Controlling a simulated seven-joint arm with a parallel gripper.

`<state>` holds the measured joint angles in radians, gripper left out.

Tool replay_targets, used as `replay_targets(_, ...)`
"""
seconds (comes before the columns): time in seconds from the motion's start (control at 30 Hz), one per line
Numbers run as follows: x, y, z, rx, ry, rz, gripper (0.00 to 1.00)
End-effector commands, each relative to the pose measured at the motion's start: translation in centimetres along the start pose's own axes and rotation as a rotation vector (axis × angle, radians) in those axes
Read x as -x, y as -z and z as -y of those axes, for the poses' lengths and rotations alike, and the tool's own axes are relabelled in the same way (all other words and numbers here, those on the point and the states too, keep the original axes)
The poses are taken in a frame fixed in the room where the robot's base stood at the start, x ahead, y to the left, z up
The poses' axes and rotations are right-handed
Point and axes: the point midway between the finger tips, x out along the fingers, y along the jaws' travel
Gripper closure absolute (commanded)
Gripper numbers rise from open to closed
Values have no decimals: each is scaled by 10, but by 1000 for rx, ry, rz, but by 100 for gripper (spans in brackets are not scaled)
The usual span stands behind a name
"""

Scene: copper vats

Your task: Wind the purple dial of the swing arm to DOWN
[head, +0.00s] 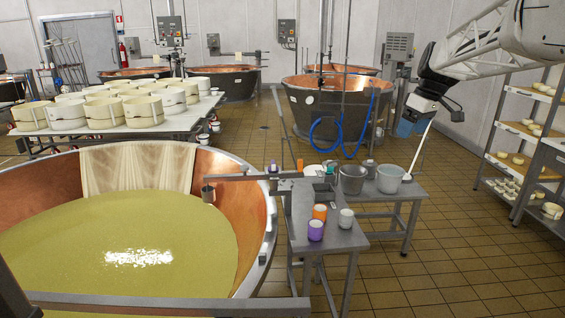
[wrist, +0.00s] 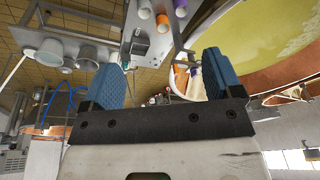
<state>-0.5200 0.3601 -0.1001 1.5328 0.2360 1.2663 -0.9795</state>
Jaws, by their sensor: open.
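The swing arm (head: 235,177) is a grey bar in the head view. It reaches from a metal stand over the rim of the large copper vat, with a small dark cup (head: 208,193) at its left end. A small purple piece (head: 273,167), which looks like the purple dial, stands up on the bar. An orange piece (head: 300,165) stands to its right. The dial's marks are too small to read. My gripper (head: 408,128) is in the air, to the right of the dial and well apart from it. In the wrist view its blue fingers (wrist: 163,75) are spread and empty.
Purple (head: 315,230), orange (head: 320,212) and white (head: 346,218) cups stand on the small metal table (head: 332,242). Grey buckets (head: 352,179) stand behind. The vat (head: 268,225) holds yellow liquid. Shelves (head: 492,160) stand right.

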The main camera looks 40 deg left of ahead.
Motion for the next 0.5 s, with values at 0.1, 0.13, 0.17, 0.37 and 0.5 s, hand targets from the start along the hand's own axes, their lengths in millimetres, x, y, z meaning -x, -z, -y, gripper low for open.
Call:
replay_targets(0.1,-16,36,-6,72,19,-3,15)
replay_targets(0.13,-20,44,-7,90,23,-5,15)
replay_targets(0.17,-23,52,-8,108,28,-6,15)
replay_targets(0.37,-51,108,-12,227,60,-16,15)
replay_targets(0.5,-72,146,-11,312,82,-22,15)
